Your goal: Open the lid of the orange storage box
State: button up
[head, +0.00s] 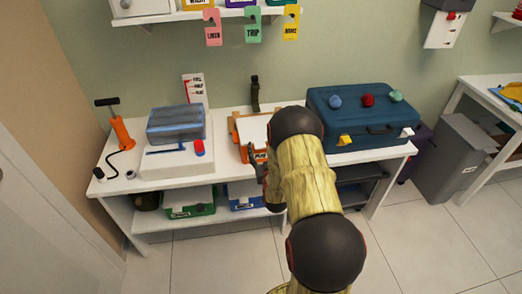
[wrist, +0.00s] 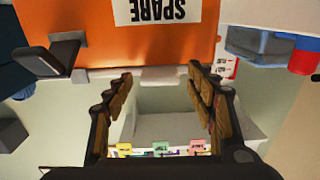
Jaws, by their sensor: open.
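The orange storage box (head: 238,136) stands on the white table, with a pale panel on top and my arm over its right part. In the wrist view, the upside-down picture shows its orange front (wrist: 150,45) with a white "SPARE" label (wrist: 165,10). A pale tab (wrist: 165,74) sits at the edge of that front, between and just beyond my fingertips. A dark grey latch-like piece (wrist: 55,57) sticks out on the left there. My gripper (wrist: 160,72) is open and empty, facing this edge; it also shows at the box's front in the head view (head: 259,165). The lid appears shut.
A blue suitcase (head: 362,115) with coloured knobs stands right of the box. A white case with a blue container (head: 175,124) and a red-and-blue item (head: 199,147) are left. An orange pump (head: 121,130) stands farther left. Tags hang from the shelf (head: 220,14) above.

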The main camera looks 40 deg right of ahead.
jog(key=shift+c, duration=1.3)
jog(key=c, duration=1.1)
grip_shut()
